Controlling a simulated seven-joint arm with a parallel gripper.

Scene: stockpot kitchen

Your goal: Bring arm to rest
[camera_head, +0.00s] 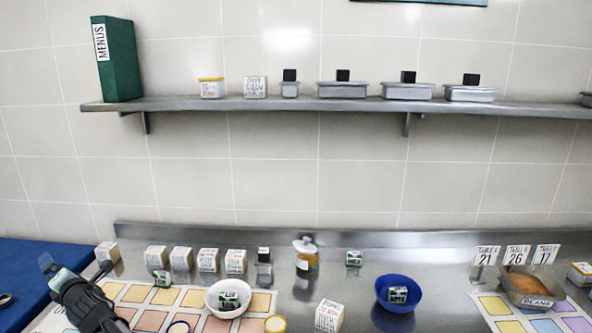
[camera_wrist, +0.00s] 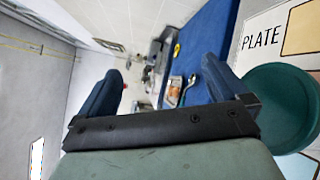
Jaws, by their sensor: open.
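My gripper (camera_head: 76,267) is at the lower left of the head view, over the left end of the steel counter (camera_head: 340,285), near the blue surface (camera_head: 28,268). In the wrist view its two dark blue fingers (camera_wrist: 163,88) stand wide apart with nothing held between them. In the head view, part of my arm covers the left end of the coloured mat (camera_head: 226,324).
White labelled boxes (camera_head: 208,260) stand in a row along the counter's back. A white bowl (camera_head: 214,299) and a blue bowl (camera_head: 399,282) each hold a small green box. A jar (camera_head: 306,262) stands between them. A green round thing (camera_wrist: 285,105) is right of my gripper.

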